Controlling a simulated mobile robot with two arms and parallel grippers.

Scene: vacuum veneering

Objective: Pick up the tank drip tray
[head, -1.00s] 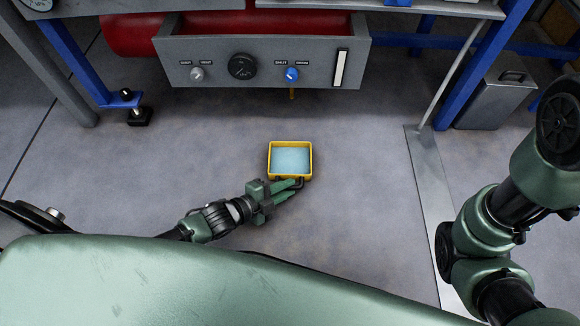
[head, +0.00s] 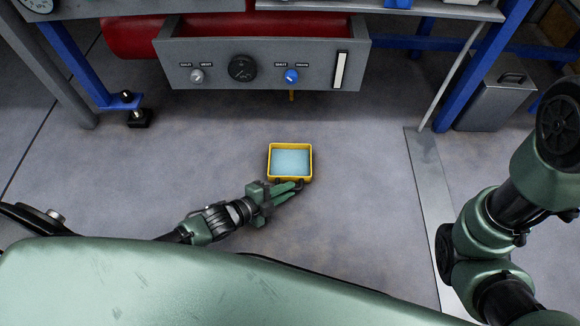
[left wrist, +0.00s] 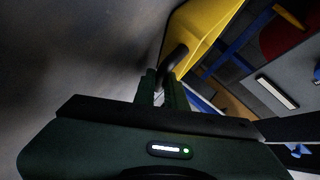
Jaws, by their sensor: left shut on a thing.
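The tank drip tray (head: 290,147) is a small yellow rectangular tray with pale blue liquid or lining inside. It sits on the grey floor in the middle of the head view. My left gripper (head: 299,186) is at the tray's near side, shut on its dark handle. In the left wrist view, the gripper's fingers (left wrist: 163,88) close on the dark curved handle (left wrist: 174,57), with the yellow tray wall (left wrist: 198,32) just beyond. My right arm shows at the right of the head view, but its gripper is out of view.
A grey control panel (head: 215,75) with knobs and a gauge stands beyond the tray, with a red tank (head: 130,36) behind it. Blue frame legs stand at both sides. A metal floor strip (head: 424,170) and grey canister (head: 497,97) are at right. Floor around the tray is clear.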

